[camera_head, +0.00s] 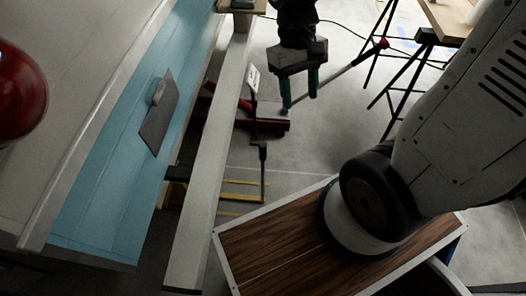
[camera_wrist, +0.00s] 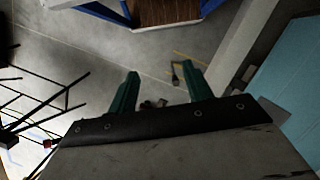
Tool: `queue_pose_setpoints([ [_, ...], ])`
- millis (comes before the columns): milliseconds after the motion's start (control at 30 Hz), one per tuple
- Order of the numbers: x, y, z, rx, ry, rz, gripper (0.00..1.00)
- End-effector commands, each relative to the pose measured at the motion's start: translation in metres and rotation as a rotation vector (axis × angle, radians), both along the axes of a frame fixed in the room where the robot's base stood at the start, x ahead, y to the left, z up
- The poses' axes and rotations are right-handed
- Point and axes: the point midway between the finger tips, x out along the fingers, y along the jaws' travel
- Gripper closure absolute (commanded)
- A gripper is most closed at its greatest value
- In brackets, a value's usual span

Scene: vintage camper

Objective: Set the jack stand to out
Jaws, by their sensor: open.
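A red floor jack (camera_head: 272,125) sits low on the floor beside the white beam, with a long handle rising to the upper right, to a red-tipped end. A thin dark upright with a dark head (camera_head: 263,152) stands in front of it, near yellow bars (camera_head: 245,183); I cannot tell which part is the jack stand. In the wrist view a dark piece with yellow bars (camera_wrist: 177,70) shows beyond my fingers. My gripper (camera_head: 299,92) has green fingers spread apart and empty, above the jack in the picture; they also show in the wrist view (camera_wrist: 160,92). Contact with the handle is unclear.
A white beam (camera_head: 215,160) and blue camper panel (camera_head: 115,120) run along the left, with a trowel-like plate (camera_head: 158,118) on the panel. A red rounded object (camera_head: 18,92) is far left. Black trestle legs (camera_head: 388,85) stand upper right. Grey floor (camera_head: 330,140) is open between.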

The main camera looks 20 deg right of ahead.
Motion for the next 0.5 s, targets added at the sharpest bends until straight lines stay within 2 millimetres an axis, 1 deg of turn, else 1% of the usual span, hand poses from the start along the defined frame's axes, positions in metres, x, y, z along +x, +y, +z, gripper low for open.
queue_pose_setpoints([
  [33, 0.007, 0.002, -0.019, 0.001, 0.028, 0.01, 0.5],
  [167, 0.026, 0.005, -0.065, 0.005, 0.061, 0.039, 0.5],
  [200, 0.031, 0.007, -0.08, 0.008, 0.069, 0.048, 0.5],
  [267, 0.037, 0.009, -0.104, 0.01, 0.078, 0.062, 0.5],
  [300, 0.041, 0.01, -0.12, 0.013, 0.081, 0.074, 0.5],
  [367, 0.046, 0.012, -0.146, 0.017, 0.085, 0.089, 0.5],
  [400, 0.049, 0.013, -0.163, 0.019, 0.084, 0.099, 0.5],
  [467, 0.053, 0.014, -0.19, 0.025, 0.082, 0.117, 0.5],
  [500, 0.054, 0.015, -0.208, 0.027, 0.079, 0.127, 0.5],
])
